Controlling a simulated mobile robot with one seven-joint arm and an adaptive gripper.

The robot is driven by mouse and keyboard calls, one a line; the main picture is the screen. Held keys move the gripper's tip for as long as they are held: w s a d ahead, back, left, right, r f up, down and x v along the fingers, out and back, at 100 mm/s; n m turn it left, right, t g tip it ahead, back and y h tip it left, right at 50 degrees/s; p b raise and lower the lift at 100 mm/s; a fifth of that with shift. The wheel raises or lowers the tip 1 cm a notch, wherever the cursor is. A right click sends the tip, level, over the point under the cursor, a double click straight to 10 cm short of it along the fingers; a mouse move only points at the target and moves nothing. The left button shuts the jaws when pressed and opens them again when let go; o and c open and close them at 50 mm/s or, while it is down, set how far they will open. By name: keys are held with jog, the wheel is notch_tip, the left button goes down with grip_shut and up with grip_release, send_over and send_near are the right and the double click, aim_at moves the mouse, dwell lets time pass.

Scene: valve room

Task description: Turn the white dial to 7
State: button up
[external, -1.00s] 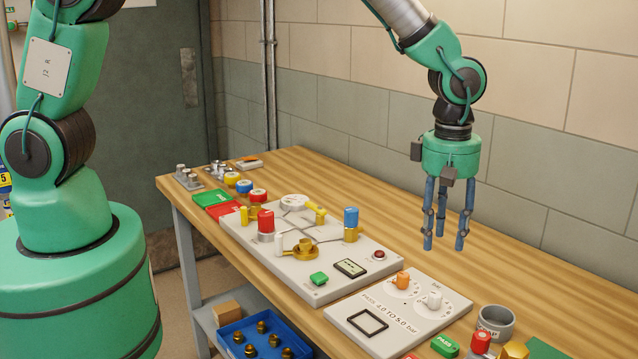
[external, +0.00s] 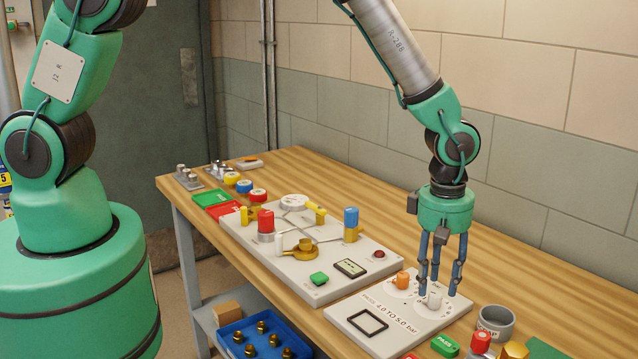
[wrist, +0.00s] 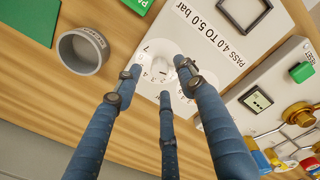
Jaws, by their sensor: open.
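The white dial (external: 434,298) stands on the grey panel (external: 418,328) printed "PASS 4.0 TO 5.0 bar", right of an orange dial (external: 402,280). In the wrist view the white dial (wrist: 181,62) shows between the fingers, with a printed number scale and a 7 at its upper left. I cannot tell which number it points to. My gripper (external: 438,288) is open, pointing down, its three blue fingers spread around the white dial. In the wrist view my gripper (wrist: 162,80) has its fingertips close to the dial; contact is unclear. The orange dial is hidden there.
A grey cup (external: 495,322) stands right of the panel, near a red-capped piece (external: 481,341) and a green PASS block (external: 445,345). A larger panel (external: 300,268) with valves and a blue knob (external: 351,217) lies to the left.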

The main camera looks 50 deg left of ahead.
aim_at(436, 293)
jog(key=shift+f, duration=1.75)
grip_shut()
